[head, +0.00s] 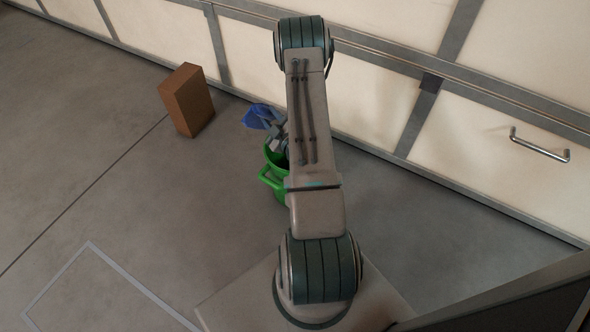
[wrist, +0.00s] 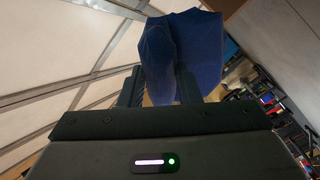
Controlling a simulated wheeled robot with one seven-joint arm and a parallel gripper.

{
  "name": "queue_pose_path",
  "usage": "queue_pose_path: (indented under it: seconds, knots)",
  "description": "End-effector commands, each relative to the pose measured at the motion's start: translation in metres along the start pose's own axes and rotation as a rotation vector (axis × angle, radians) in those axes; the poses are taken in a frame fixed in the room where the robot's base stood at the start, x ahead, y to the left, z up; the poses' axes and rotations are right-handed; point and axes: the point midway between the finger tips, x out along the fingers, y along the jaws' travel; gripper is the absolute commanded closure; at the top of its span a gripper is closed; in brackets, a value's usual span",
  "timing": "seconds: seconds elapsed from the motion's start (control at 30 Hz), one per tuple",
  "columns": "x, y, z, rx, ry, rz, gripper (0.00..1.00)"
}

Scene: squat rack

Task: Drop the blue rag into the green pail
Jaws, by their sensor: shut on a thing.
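The blue rag (head: 256,117) is held up at the end of my arm, left of the arm links in the head view. My gripper (head: 270,124) is shut on it. In the wrist view the rag (wrist: 182,55) hangs between and over the fingers of my gripper (wrist: 160,88). The green pail (head: 270,178) stands on the floor, just below the gripper in the head view. My arm hides the right part of the pail. The rag appears above and a little left of the pail's opening; its exact height over the rim cannot be told.
A brown box (head: 187,100) stands on the floor left of the pail. A cream panelled wall (head: 370,95) with grey rails runs behind. A metal handle (head: 539,146) sticks out at the right. The floor (head: 120,200) at left is clear.

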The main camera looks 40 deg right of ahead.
Motion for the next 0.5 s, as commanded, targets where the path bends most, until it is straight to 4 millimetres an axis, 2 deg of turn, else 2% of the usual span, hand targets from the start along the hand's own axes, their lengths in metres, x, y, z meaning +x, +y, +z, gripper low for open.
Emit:
queue_pose_path:
  seconds: [0.03,0.2,0.33,0.5]
  knots:
    - [-0.011,0.013,0.017,0.001,-0.014,0.012,0.88]
    - [-0.043,0.038,0.055,0.006,-0.022,0.024,0.88]
    - [-0.060,0.048,0.071,0.008,-0.024,0.030,0.88]
    - [-0.069,0.052,0.080,0.010,-0.024,0.033,0.88]
